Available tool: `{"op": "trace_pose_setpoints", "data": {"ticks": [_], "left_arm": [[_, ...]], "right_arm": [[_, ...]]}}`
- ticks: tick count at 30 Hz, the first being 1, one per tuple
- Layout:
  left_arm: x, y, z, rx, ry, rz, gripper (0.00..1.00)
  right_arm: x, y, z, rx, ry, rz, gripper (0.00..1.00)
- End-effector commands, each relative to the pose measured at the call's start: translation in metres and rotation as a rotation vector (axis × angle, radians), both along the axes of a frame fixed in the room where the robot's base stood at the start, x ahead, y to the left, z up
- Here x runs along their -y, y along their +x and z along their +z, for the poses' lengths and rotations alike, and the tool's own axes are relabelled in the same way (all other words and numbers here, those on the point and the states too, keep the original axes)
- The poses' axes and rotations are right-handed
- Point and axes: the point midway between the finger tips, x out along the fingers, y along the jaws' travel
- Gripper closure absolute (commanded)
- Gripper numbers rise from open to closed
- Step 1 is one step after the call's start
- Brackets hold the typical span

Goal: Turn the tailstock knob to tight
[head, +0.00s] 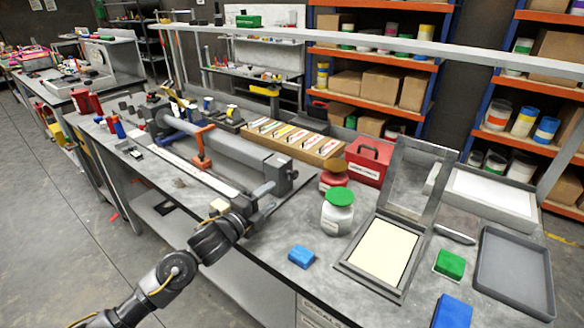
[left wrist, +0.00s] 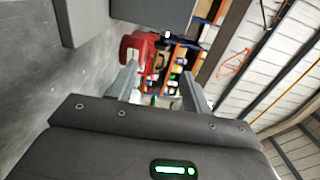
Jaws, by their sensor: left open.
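A lathe-like machine lies along the bench, with a long grey cylinder (head: 225,143) over its bed. The grey end block (head: 277,170) at its near right end looks like the tailstock. A small dark knob-like part (head: 293,174) shows on that block; I cannot read its setting. My left gripper (head: 266,200) is just in front of the block, apart from the knob as far as I can tell. In the left wrist view its two fingers (left wrist: 161,90) are spread with nothing between them. A dark grey block (left wrist: 95,20) shows beyond them at upper left. My right gripper is out of view.
An orange clamp (head: 203,145) stands on the machine. To the right are a white jar with a green lid (head: 337,212), a red toolbox (head: 369,160), a framed screen (head: 383,250) and a blue block (head: 301,256). A grey rail (head: 380,43) crosses above the bench.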

Motion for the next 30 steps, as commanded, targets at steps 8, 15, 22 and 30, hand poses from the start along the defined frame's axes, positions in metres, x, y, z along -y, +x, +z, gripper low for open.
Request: {"op": "trace_pose_setpoints", "data": {"ticks": [8,15,22,30], "left_arm": [[0.002,0.005,0.002,0.004,0.002,0.002,0.51],[0.025,0.037,0.003,0.003,0.002,0.002,0.51],[0.05,0.069,0.002,0.003,0.003,-0.001,0.51],[0.063,0.087,0.001,0.002,0.003,-0.001,0.51]], "right_arm": [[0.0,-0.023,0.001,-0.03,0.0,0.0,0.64],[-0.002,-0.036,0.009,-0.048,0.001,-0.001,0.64],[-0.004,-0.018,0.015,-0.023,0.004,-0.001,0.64],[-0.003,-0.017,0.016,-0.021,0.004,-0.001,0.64]]}}
